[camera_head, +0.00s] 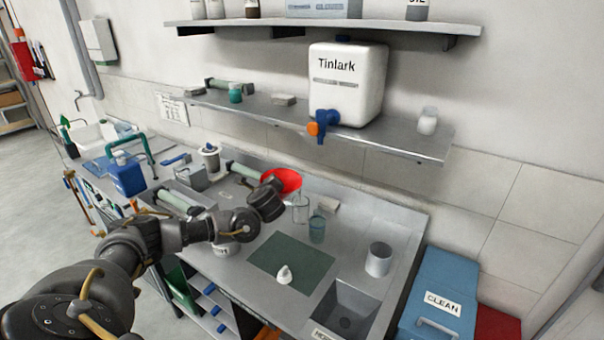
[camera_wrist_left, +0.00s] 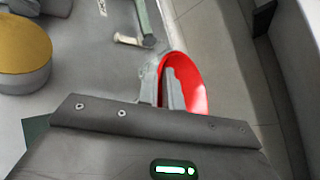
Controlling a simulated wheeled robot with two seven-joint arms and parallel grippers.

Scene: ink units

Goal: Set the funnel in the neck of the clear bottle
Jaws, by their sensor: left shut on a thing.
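The red funnel (camera_head: 290,177) is at the end of my left arm, above the steel bench. It also shows in the left wrist view (camera_wrist_left: 190,80), its wide rim turned to the camera's right and looking tilted. My left gripper (camera_head: 274,187) is shut on the funnel; its fingers show in the left wrist view (camera_wrist_left: 162,90). A clear bottle (camera_head: 301,208) stands on the bench just below and right of the funnel in the head view. The funnel looks apart from the bottle's neck. My right gripper is out of view.
A teal glass (camera_head: 317,229) stands close beside the clear bottle. A green mat (camera_head: 305,262) holds a small white bottle (camera_head: 284,275). A metal cup (camera_head: 379,259) and a sink (camera_head: 350,297) lie right. A shelf (camera_head: 410,142) with a white Tinlark container (camera_head: 347,88) hangs above.

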